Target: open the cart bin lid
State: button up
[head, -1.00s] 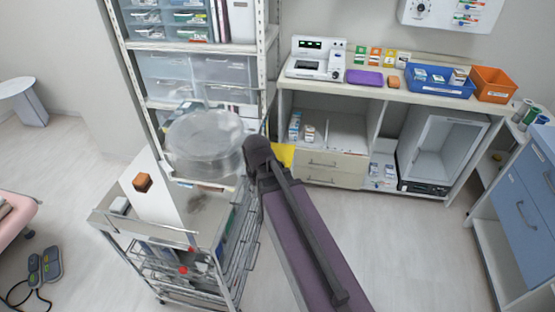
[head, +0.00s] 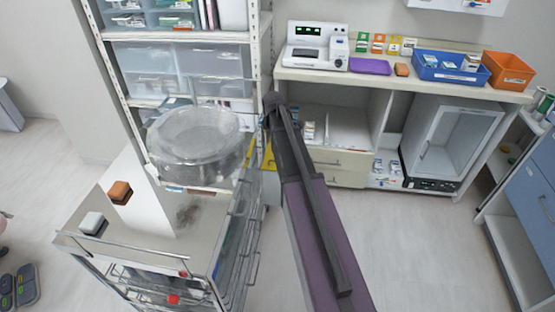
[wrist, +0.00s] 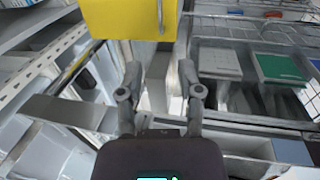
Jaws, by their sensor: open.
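The cart (head: 150,232) stands at lower left in the head view, with a grey top and wire sides. A clear round container (head: 205,168) is at its far end, its broad round top (head: 195,130) lying over it. A yellow box-like thing (head: 255,160) shows beside the cart, partly behind my arm. In the wrist view a yellow box (wrist: 125,18) with a thin upright handle is at the top, just beyond my gripper (wrist: 160,85). My gripper is open, with nothing seen between its fingers. It is hidden in the head view. I cannot tell which part is the bin lid.
An orange-brown block (head: 120,192) and a white block (head: 93,223) are on the cart. A shelf rack (head: 262,60) stands close behind it. A counter (head: 400,91) with a blue tray (head: 446,70) is at the back. The floor on the right is clear.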

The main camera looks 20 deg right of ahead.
jog(key=shift+s+r, duration=0.1)
jog(key=shift+d+f, duration=0.1)
jog(key=shift+f, duration=0.15)
jog(key=f+b, duration=0.4)
jog(key=w+d+f+b, duration=0.1)
jog(key=f+b, duration=0.3)
jog(key=b, duration=0.1)
jog(key=w+f+b, duration=0.1)
jog(key=f+b, duration=0.3)
jog(key=f, duration=0.1)
jog(key=shift+w+d, duration=0.15)
jog(key=shift+d, duration=0.05)
dwell(0.5)
jog(key=shift+f, duration=0.1)
grip_shut()
